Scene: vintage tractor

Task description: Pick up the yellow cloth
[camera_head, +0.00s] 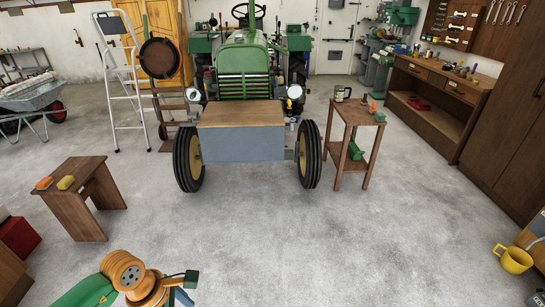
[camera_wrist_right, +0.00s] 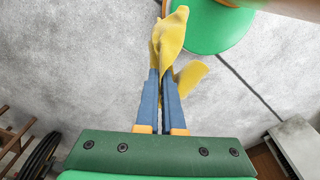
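The yellow cloth (camera_wrist_right: 170,32) shows in the right wrist view. It is bunched at the fingertips of my right gripper (camera_wrist_right: 161,76), and a second yellow fold (camera_wrist_right: 190,74) hangs beside the right finger. The blue fingers are close together on the cloth, and bare concrete floor lies behind them. My right gripper cannot be made out in the head view. My left gripper (camera_head: 182,296) is at the bottom left of the head view, cut off by the frame edge. Its fingertips are mostly hidden.
A wooden stool (camera_head: 85,166) at left bears a yellow block (camera_head: 66,183) and an orange one (camera_head: 44,183). A green tractor (camera_head: 243,75) stands at centre, beside a small wooden stand (camera_head: 358,113). A yellow mug-like object (camera_head: 515,260) is at lower right. The middle floor is clear.

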